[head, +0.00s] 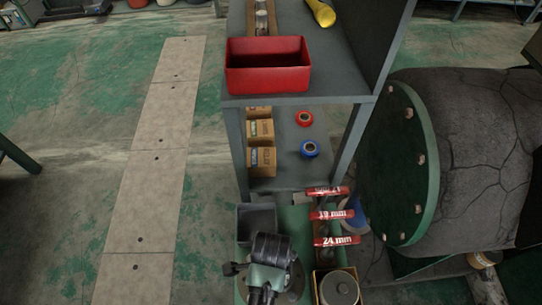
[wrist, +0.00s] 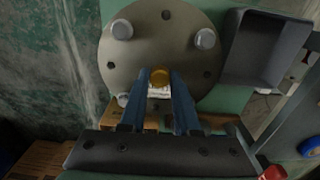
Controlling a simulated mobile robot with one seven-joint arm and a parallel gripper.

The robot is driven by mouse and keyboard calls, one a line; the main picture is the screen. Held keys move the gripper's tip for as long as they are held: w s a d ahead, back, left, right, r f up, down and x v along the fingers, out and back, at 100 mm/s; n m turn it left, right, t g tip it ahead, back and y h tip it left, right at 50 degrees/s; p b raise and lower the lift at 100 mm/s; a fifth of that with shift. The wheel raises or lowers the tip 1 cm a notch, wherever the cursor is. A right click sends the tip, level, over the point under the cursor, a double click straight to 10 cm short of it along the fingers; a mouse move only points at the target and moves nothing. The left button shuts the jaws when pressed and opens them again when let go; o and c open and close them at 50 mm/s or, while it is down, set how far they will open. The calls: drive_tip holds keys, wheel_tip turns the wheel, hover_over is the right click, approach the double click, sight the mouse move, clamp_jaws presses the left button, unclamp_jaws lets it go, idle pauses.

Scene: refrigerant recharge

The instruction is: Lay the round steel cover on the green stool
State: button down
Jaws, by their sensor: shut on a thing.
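The round steel cover (wrist: 150,55) is a flat grey disc with small holes and light grey round studs, filling the upper middle of the wrist view. The green stool top (wrist: 238,98) shows beside and beneath the disc. In the head view my gripper (head: 270,285) is low in the middle, over the green stool (head: 241,277), and my wrist hides most of the cover. I cannot tell whether the cover touches the stool.
A grey bin (wrist: 262,50) stands close right of the cover. In the head view, red-handled sockets (head: 332,215) and a boxed grey disc (head: 340,288) lie to the right. A shelf with a red bin (head: 268,82) stands beyond. A large green flange (head: 405,165) is at right.

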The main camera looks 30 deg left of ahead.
wheel_tip(320, 180, down, 3)
drive_tip(key=shift+f+b, duration=0.2)
drive_tip(key=shift+b, duration=0.55)
drive_tip(key=c, duration=0.6)
unclamp_jaws()
drive_tip(key=shift+f, duration=0.1)
drive_tip(key=shift+c, duration=0.2)
wheel_tip(320, 180, up, 12)
drive_tip(key=p, duration=0.4)
drive_tip(key=shift+p, duration=0.35)
